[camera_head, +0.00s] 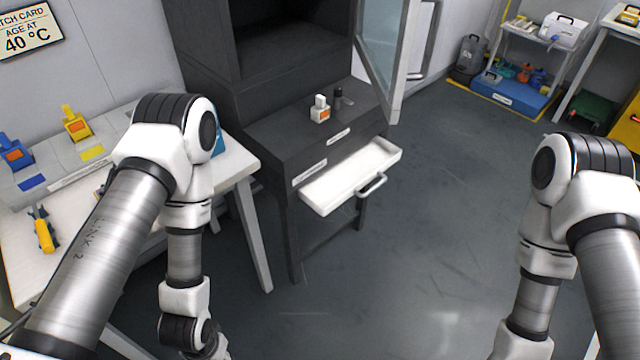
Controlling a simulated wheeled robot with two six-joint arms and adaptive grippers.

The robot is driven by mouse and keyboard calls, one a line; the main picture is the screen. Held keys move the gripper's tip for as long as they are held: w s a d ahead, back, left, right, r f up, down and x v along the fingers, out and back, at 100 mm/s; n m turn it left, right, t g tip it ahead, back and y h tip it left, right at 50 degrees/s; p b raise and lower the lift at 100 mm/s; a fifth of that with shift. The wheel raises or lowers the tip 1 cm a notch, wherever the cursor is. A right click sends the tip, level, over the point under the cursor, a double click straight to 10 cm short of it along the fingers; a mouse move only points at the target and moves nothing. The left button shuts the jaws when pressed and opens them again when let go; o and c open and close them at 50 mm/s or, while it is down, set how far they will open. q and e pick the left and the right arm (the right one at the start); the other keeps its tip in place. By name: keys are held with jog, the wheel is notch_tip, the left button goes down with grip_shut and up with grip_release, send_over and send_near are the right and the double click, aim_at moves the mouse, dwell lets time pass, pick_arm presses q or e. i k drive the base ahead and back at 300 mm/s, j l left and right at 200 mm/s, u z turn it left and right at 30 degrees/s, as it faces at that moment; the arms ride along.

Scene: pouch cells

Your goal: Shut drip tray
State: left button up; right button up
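The drip tray (346,177) is a shallow white drawer low in the front of a dark grey cabinet (262,137). It is pulled out toward the lower right, and its inside looks empty. A grey bar handle (372,186) is on its front face. My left arm comes in at the left and bends down, with its lower end near the bottom edge, left of the tray. My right arm stands at the far right, well away from the tray. Both grippers are below the picture's edge and do not show.
The cabinet's glass door (385,50) stands open above the tray. A small white bottle (320,109) and a dark vial (339,98) stand on the cabinet ledge. A white table (236,164) is at the left. The floor (440,220) right of the tray is clear.

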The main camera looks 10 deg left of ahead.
aim_at(328, 190)
jog(key=i+l+u, duration=0.1)
jog(key=u, duration=0.25)
jog(key=i+l+u, duration=0.4)
jog(key=u, duration=0.25)
jog(key=i+l, duration=0.05)
